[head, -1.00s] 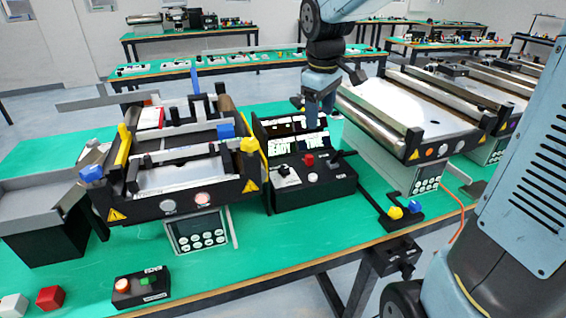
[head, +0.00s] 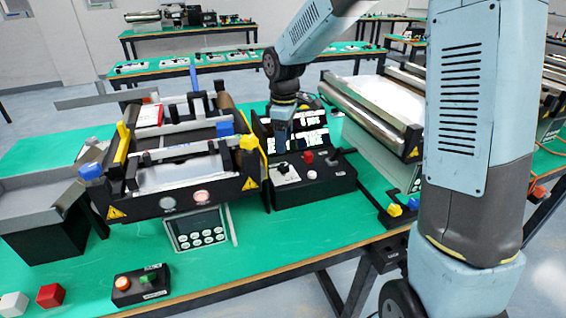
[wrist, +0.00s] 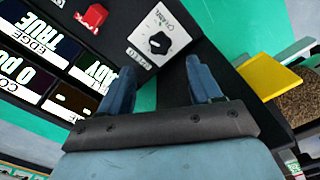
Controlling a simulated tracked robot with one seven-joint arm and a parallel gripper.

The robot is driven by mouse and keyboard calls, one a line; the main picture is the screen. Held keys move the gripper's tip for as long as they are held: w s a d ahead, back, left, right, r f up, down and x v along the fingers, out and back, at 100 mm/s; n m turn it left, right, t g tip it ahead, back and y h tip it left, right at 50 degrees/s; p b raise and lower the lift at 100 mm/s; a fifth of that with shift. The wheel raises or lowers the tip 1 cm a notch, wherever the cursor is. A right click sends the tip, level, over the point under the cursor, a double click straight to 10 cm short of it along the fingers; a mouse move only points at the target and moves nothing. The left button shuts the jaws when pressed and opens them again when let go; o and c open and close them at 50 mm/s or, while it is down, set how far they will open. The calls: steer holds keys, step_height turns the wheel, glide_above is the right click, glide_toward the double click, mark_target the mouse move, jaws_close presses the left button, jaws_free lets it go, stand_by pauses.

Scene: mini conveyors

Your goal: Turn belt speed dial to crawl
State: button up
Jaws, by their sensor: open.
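The belt speed dial is a black knob on a white labelled plate (head: 286,173), on the left of the black control box (head: 318,190). In the wrist view the knob (wrist: 159,42) lies just beyond my fingertips, between their lines. The small lettering on its plate is hard to read, so I cannot tell its setting. My gripper (head: 281,148) points down above and behind the dial in the head view. Its two blue fingers (wrist: 163,82) are apart with nothing between them, and the knob looks clear of them.
A red button (head: 308,157) is right of the dial, and lit display panels (head: 312,139) stand behind it. A small conveyor (head: 180,200) with a yellow knob (head: 249,144) is close on the left. A roller conveyor (head: 365,115) stands on the right. Green tabletop lies in front.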

mark_target(284, 166)
step_height(284, 166, down, 8)
steer(key=shift+f, duration=0.25)
steer(key=c, duration=1)
steer(key=shift+c, duration=0.2)
steer(key=shift+m, duration=0.4)
steer(key=m, duration=0.5)
steer(key=shift+m, duration=0.4)
steer(key=m, duration=0.6)
